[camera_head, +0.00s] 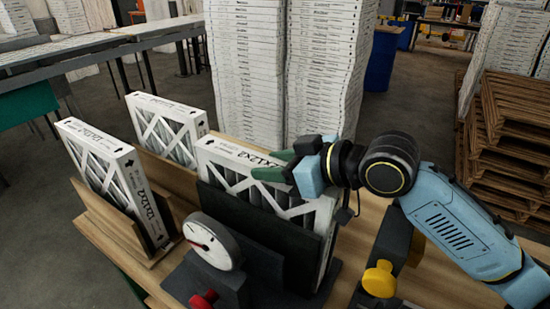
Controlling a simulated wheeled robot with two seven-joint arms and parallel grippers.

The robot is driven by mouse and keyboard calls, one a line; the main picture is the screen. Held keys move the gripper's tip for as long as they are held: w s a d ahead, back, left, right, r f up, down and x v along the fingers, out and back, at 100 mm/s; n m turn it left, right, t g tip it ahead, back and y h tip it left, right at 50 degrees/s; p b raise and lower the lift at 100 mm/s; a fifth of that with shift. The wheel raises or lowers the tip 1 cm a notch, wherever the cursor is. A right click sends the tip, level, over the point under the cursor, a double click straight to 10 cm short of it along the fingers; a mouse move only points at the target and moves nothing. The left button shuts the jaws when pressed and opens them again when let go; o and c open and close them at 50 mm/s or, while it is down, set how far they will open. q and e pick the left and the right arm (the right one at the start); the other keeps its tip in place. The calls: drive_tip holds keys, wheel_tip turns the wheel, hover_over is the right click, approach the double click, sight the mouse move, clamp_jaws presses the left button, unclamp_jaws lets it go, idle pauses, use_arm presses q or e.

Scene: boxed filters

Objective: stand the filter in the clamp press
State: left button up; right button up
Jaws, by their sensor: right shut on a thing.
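A white-framed filter (285,203) with a pleated dark face and printed top edge stands upright behind the dark front plate of the clamp press (262,243). The plate hides much of its lower part, so I cannot tell exactly how its bottom edge rests. The press carries a round white gauge (209,243) and a red knob (203,300). My right gripper (278,166), with green fingers, reaches in from the right and is shut on the filter's top edge near its right end. My left gripper is not in view.
Two more filters stand at the left, one in a wooden holder (125,232), another (167,128) behind it. A dark fixture with a yellow knob (379,279) is right of the press. Tall white stacks (285,70) rise behind the table. Wooden pallets (510,135) are at the right.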

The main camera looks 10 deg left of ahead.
drive_tip(key=shift+f, duration=0.4)
idle(0.6)
drive_tip(key=o, duration=1)
drive_tip(key=shift+r+p, duration=0.1)
drive_tip(key=shift+p, duration=0.2)
drive_tip(key=shift+r+p, duration=3.4)
drive_tip(key=shift+p, duration=0.1)
